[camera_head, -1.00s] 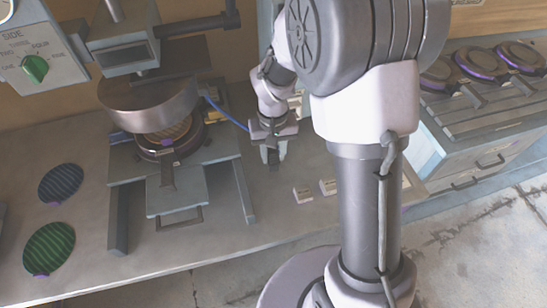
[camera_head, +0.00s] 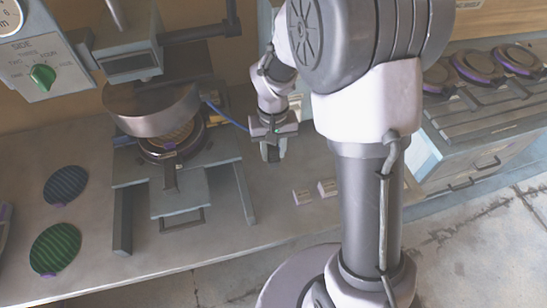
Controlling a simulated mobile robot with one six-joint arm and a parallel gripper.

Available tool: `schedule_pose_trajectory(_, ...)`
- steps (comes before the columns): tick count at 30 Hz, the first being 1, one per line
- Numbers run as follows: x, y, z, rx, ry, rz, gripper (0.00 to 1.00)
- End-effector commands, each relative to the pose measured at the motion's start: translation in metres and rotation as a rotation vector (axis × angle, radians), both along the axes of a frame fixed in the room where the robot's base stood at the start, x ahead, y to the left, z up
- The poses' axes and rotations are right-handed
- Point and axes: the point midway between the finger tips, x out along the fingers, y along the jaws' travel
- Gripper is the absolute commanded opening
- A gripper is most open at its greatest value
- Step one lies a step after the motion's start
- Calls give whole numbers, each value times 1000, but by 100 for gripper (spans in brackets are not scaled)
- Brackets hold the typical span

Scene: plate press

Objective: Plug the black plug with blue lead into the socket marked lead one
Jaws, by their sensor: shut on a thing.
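My gripper (camera_head: 271,154) points down over the bench to the right of the press. It is shut on the black plug, which is mostly hidden between the fingers at this size. The blue lead (camera_head: 228,117) runs from the right side of the press to my gripper. The socket marked lead one cannot be told apart in this view.
The press (camera_head: 152,108) stands left of my gripper, its front tray (camera_head: 182,198) sticking out. A blue striped disc (camera_head: 65,185) and a green one (camera_head: 55,248) lie at the left. A panel with a green knob (camera_head: 43,76) is at upper left. My arm hides the bench's right part.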

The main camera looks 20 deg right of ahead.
Motion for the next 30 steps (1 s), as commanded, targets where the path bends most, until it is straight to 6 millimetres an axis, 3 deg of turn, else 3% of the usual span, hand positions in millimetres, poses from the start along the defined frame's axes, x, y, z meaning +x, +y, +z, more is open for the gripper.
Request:
schedule_pose_trajectory(19, 0, 0, 38, 0, 0, 0, 0)
schedule_pose_trajectory(30, -1, -1, 38, 1, 10, 5, 0)
